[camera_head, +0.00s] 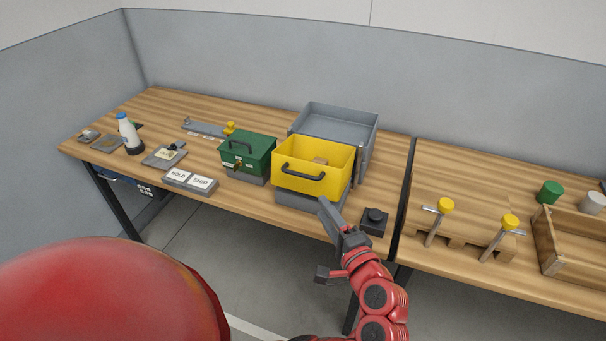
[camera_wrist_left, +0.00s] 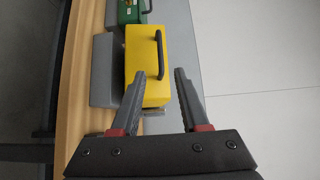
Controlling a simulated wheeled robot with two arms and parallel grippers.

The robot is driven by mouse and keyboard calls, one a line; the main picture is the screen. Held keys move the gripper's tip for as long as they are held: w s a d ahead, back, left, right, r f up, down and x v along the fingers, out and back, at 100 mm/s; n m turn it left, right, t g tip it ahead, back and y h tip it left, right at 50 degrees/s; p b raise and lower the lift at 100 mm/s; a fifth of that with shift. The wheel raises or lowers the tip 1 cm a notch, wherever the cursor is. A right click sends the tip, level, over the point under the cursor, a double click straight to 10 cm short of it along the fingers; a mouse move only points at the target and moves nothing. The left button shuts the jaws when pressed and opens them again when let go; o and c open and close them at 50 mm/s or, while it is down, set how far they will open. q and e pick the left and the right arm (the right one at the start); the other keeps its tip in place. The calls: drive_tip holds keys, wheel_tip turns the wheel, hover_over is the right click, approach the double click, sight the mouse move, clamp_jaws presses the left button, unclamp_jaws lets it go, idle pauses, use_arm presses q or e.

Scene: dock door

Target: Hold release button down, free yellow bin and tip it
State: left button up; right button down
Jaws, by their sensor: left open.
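The yellow bin (camera_head: 300,178) stands upright on a grey base near the table's front edge, with a dark handle (camera_head: 303,172) on its front and a brown block (camera_head: 320,160) inside. A black button on a dark box (camera_head: 375,220), which looks like the release button, is to the bin's right. My left gripper (camera_head: 328,245) is open and empty in front of the table edge, short of bin and button. In the left wrist view the yellow bin (camera_wrist_left: 145,65) and its handle (camera_wrist_left: 159,55) lie ahead of the open fingers (camera_wrist_left: 158,80). My right gripper is not in view.
A grey tray (camera_head: 337,122) stands behind the bin. A green box (camera_head: 247,153) with a handle sits to its left, by HOLD and SHIP plates (camera_head: 189,181). Yellow-topped levers (camera_head: 446,206) and a wooden crate (camera_head: 574,236) are on the right table.

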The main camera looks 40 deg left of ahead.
sight(300, 175)
use_arm(q)
drive_tip(key=p+x, duration=0.2)
drive_tip(key=x, duration=1.2)
drive_tip(key=shift+w+a, duration=0.1)
drive_tip(key=shift+c, duration=0.3)
clamp_jaws()
idle(0.5)
